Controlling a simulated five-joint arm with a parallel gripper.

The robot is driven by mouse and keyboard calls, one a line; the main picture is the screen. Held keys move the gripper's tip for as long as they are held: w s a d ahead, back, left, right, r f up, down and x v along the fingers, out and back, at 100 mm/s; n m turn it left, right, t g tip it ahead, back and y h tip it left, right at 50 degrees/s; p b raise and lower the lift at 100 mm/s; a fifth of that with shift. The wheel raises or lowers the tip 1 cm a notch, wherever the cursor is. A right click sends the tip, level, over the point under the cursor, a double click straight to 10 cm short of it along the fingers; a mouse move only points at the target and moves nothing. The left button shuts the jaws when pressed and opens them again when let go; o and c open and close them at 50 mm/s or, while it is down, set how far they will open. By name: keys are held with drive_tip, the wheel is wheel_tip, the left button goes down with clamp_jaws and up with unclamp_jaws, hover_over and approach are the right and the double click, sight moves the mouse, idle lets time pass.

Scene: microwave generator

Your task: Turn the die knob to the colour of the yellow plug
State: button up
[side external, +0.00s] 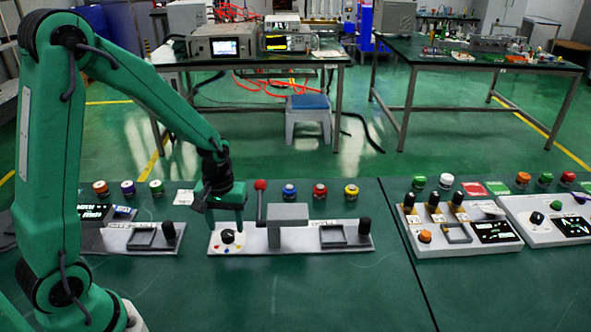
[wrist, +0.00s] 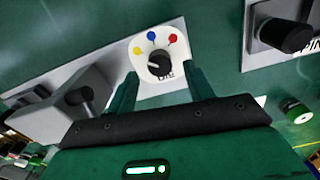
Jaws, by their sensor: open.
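The black die knob (wrist: 160,63) sits on a white round dial in the wrist view, with yellow, blue and red dots along its far edge. A light mark shows on the knob's left side; its exact pointing is hard to tell. In the side view the knob (side external: 228,236) is at the left end of the middle panel. My gripper (wrist: 161,80) is open, its fingers on either side of the dial's near edge. In the side view my gripper (side external: 228,217) hangs just above the knob. The yellow plug (side external: 351,192) stands behind the panel's right part.
A blue plug (side external: 289,191) and a red plug (side external: 320,190) stand left of the yellow plug. A lever with a red ball (side external: 260,185) and a grey block (side external: 287,214) rise close to the right of my gripper. Other panels flank this one.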

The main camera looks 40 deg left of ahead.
sight(227, 234)
drive_tip(key=shift+r, duration=2.55)
drive_tip(key=shift+d+r, duration=0.1)
drive_tip(key=shift+r, duration=0.3)
drive_tip(key=s+d+r+m+t, duration=0.2)
drive_tip(key=s+r+m, duration=0.2)
drive_tip(key=s+r, duration=0.2)
drive_tip(key=s+d+r+m+t, duration=0.2)
drive_tip(key=s+r+m+t, duration=0.1)
drive_tip(key=s+r, duration=0.3)
wheel_tip(227, 234, up, 2)
drive_tip(key=shift+d+r+m+t, duration=0.25)
drive_tip(key=shift+d+m+t, duration=0.05)
drive_tip(key=shift+d+m, duration=0.1)
